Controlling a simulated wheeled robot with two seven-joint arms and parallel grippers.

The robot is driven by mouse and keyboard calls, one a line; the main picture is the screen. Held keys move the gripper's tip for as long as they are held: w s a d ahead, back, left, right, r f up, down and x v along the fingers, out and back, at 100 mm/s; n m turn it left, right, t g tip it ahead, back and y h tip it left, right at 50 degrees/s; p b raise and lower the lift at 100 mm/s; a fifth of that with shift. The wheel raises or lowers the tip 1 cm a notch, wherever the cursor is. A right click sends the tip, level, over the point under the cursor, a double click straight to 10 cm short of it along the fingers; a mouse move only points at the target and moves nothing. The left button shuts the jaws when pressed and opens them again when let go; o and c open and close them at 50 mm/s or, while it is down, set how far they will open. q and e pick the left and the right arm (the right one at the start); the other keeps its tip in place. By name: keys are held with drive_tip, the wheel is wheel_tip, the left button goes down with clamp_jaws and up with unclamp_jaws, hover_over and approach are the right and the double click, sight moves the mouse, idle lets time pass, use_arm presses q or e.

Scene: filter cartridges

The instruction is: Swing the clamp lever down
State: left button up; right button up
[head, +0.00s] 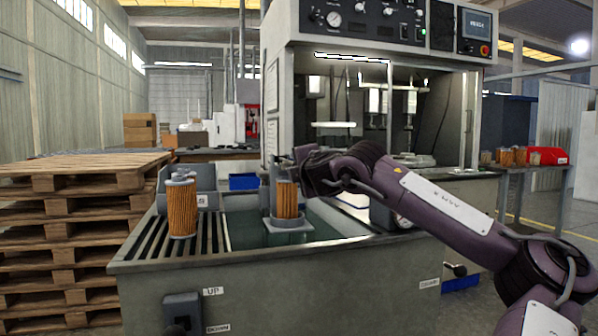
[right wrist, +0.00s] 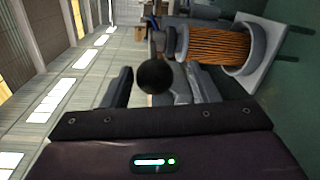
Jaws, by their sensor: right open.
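My right gripper (head: 287,160) is beside the top of the clamp fixture, near the filter cartridge (head: 288,200) that stands upright in a grey cup (head: 289,224). In the right wrist view the gripper (right wrist: 158,88) is open. The black ball knob (right wrist: 154,77) of the clamp lever shows between its two fingers; I cannot tell whether they touch it. Most of the lever is hidden behind the knob and fingers. The cartridge (right wrist: 218,47) also shows in the right wrist view, with its cup (right wrist: 243,55) on a pale base. My left gripper is out of view.
Another cartridge (head: 182,208) stands on the slatted rack at the left of the grey bench (head: 340,285). A blue bin (head: 243,182) sits behind. A control with UP and DOWN labels (head: 182,308) is on the bench front. The test cabinet (head: 385,60) rises at the back; pallets (head: 60,215) are stacked left.

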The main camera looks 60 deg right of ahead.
drive_tip(key=v, duration=0.7)
drive_tip(key=shift+b, duration=0.35)
drive_tip(key=shift+f, duration=0.1)
